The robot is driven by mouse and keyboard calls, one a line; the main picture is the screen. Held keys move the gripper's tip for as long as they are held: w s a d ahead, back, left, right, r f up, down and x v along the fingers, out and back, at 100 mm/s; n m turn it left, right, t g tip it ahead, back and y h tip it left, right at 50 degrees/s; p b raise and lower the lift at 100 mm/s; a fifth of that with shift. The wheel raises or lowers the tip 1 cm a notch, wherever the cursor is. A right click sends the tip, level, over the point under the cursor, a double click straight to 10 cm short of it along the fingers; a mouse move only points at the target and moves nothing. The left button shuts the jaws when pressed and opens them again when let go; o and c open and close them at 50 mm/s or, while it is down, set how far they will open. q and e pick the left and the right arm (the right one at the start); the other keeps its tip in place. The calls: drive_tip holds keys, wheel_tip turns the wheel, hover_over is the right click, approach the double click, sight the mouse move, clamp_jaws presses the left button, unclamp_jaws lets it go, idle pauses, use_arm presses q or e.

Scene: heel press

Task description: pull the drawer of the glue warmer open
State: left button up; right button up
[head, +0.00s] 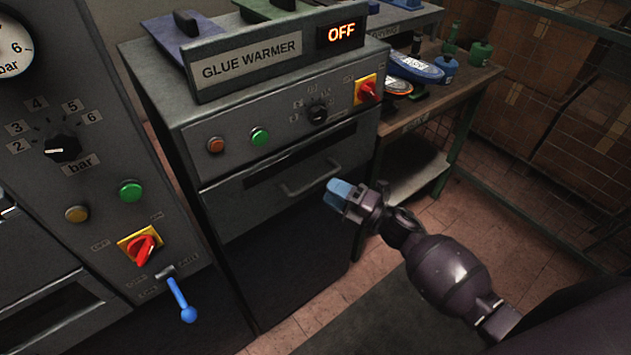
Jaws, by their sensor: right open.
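The glue warmer (225,180) is a grey cabinet with a name plate and a lit sign reading OFF (341,33). Its drawer (240,200) is a dark front panel below the knobs and looks shut. The drawer's bar handle (311,182) sits on the right half of the front. My right gripper (338,194), with light blue fingertips, is just right of the handle and in front of the cabinet. It is open with nothing seen between the fingers. Whether it touches the handle cannot be told. My left gripper is not in view.
A grey machine with a gauge, a red switch (143,246) and a blue-knobbed lever (183,303) stands at the left. A wooden bench (455,97) with tins and bottles is behind at the right. The floor in front of the warmer has a dark mat (370,325).

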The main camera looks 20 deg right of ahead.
sight(316, 180)
drive_tip(key=shift+x, duration=2.6)
clamp_jaws()
